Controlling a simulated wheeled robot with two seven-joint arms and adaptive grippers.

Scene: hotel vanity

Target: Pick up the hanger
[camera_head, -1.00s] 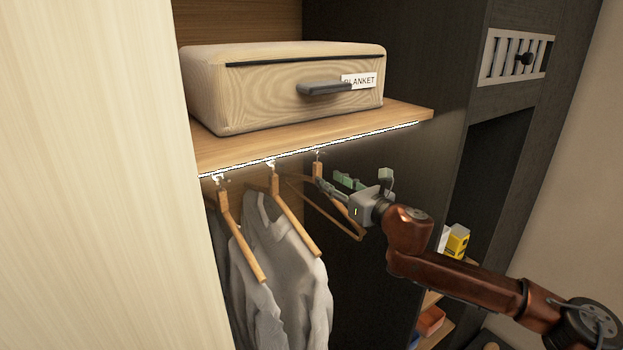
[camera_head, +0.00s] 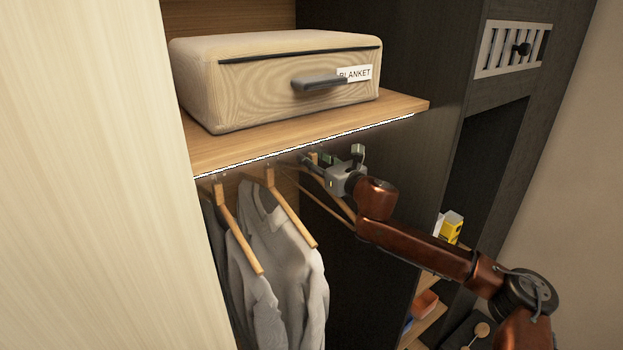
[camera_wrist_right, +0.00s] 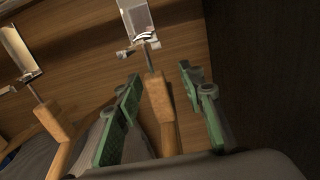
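The bare wooden hanger (camera_head: 336,201) hangs at the right end of the row under the shelf, with no garment visible on it. My right gripper (camera_head: 318,164) is at its top, just under the shelf edge, and partly covers it. In the right wrist view the wooden neck of the hanger (camera_wrist_right: 160,102) stands between the two green-padded fingers of my right gripper (camera_wrist_right: 165,115). Gaps show on both sides, so the fingers are open around it. The metal hook shows above the neck. My left gripper is not in view.
Two other wooden hangers (camera_head: 240,232) (camera_head: 292,215) with grey garments (camera_head: 287,265) hang to the left. A blanket box (camera_head: 250,90) sits on the shelf (camera_head: 300,133) right above my gripper. A dark panel (camera_head: 385,160) stands to the right.

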